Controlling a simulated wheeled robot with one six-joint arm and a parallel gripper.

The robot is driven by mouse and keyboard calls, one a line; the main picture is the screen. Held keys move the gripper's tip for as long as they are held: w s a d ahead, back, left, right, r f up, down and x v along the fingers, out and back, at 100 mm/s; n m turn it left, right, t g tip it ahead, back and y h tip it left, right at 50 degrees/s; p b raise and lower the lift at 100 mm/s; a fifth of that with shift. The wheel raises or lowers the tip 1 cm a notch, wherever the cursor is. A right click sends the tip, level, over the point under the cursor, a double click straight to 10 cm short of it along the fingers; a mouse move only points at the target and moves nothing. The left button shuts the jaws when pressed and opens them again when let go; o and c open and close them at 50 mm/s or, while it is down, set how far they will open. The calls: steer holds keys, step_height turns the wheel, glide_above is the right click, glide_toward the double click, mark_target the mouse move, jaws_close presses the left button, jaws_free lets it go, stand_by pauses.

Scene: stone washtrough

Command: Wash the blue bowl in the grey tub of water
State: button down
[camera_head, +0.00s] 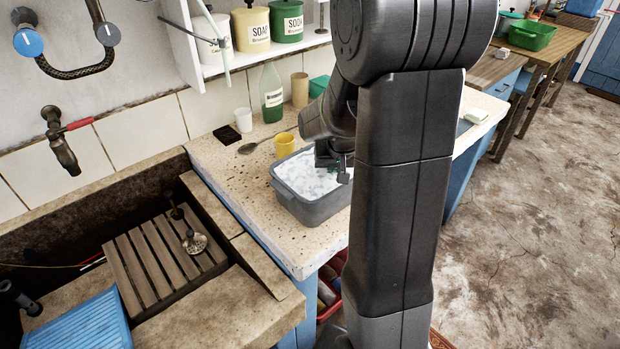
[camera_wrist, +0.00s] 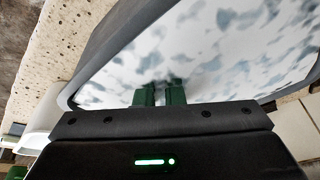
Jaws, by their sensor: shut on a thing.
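The grey tub (camera_head: 313,209) stands on the speckled counter, filled with water under white foam (camera_head: 308,177). In the wrist view, the tub's rim (camera_wrist: 98,57) frames the foam (camera_wrist: 215,50). My gripper (camera_head: 334,171) reaches down into the tub at its right side. In the wrist view, the green fingers of my gripper (camera_wrist: 161,95) are close together, with their tips at the foam. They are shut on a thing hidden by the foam. No part of the blue bowl shows in either view; the thing held is most likely this bowl.
A yellow cup (camera_head: 285,145), a spoon (camera_head: 262,143), a white cup (camera_head: 243,120) and a green-labelled bottle (camera_head: 272,95) stand or lie behind the tub. The stone trough with a wooden slatted rack (camera_head: 160,262) and a blue drainer (camera_head: 85,325) is at left.

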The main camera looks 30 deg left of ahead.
steer(key=shift+r, duration=0.15)
steer(key=shift+r+p, duration=1.3)
steer(key=shift+r, duration=0.4)
steer(key=shift+w+a+r+p, duration=0.15)
steer(key=shift+r+p, duration=0.35)
steer(key=shift+r, duration=0.1)
steer(key=shift+w+a+r+p, duration=0.1)
steer(key=shift+r+p, duration=0.4)
steer(key=shift+r, duration=0.1)
steer(key=shift+w+p+v, duration=0.2)
steer(key=shift+p+v, duration=0.8)
steer(key=shift+v, duration=0.5)
steer(key=shift+a, duration=0.15)
steer(key=shift+r, duration=0.15)
step_height(320, 180, up, 4)
steer(key=p, duration=0.3)
